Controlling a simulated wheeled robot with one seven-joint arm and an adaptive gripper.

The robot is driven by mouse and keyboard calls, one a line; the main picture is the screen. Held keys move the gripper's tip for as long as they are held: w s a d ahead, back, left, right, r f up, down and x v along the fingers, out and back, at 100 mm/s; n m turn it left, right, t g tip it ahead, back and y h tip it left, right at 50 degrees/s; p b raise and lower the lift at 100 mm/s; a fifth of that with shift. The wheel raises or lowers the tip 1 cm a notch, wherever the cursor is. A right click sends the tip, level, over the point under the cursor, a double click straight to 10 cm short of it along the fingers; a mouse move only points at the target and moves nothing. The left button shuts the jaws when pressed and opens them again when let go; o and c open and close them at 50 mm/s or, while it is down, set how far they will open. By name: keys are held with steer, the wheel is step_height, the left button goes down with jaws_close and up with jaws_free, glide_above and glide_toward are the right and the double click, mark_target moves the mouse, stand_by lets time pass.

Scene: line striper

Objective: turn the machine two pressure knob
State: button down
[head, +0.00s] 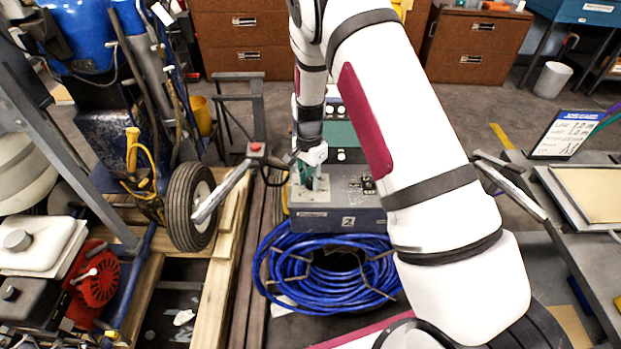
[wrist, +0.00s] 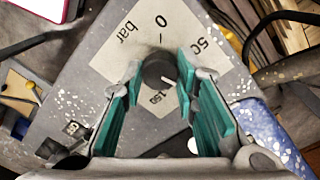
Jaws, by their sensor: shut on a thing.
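Machine two is a grey box (head: 338,218) with a "2" label on its front, in the middle of the head view. My gripper (head: 309,180) reaches down onto its top from above. In the wrist view, the dark round pressure knob (wrist: 157,69) sits on a pale scale plate (wrist: 118,42) marked "0", "bar" and other numbers. A small white mark shows on the knob's lower right. My gripper (wrist: 160,72) is shut on the knob, with one teal-padded finger on each side. In the head view, my gripper hides the knob.
A coil of blue hose (head: 325,272) lies in front of the machine. A wheel (head: 190,207) and wooden planks (head: 230,240) stand to the left. A grey table (head: 585,235) is at the right. Brown drawer cabinets (head: 240,45) stand behind, with open floor between.

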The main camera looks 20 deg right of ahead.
steer(key=n+b, duration=0.1)
steer(key=n, duration=0.5)
steer(key=n+b, duration=0.1)
steer(key=n, duration=0.4)
steer(key=n+b, duration=0.1)
steer(key=n, duration=0.5)
steer(key=shift+n+t, duration=0.3)
steer(key=shift+n, duration=0.1)
steer(key=n, duration=0.5)
steer(key=shift+n, duration=0.4)
steer(key=c, duration=1.2)
jaws_free()
steer(key=shift+c, duration=0.2)
steer(key=shift+r, duration=0.1)
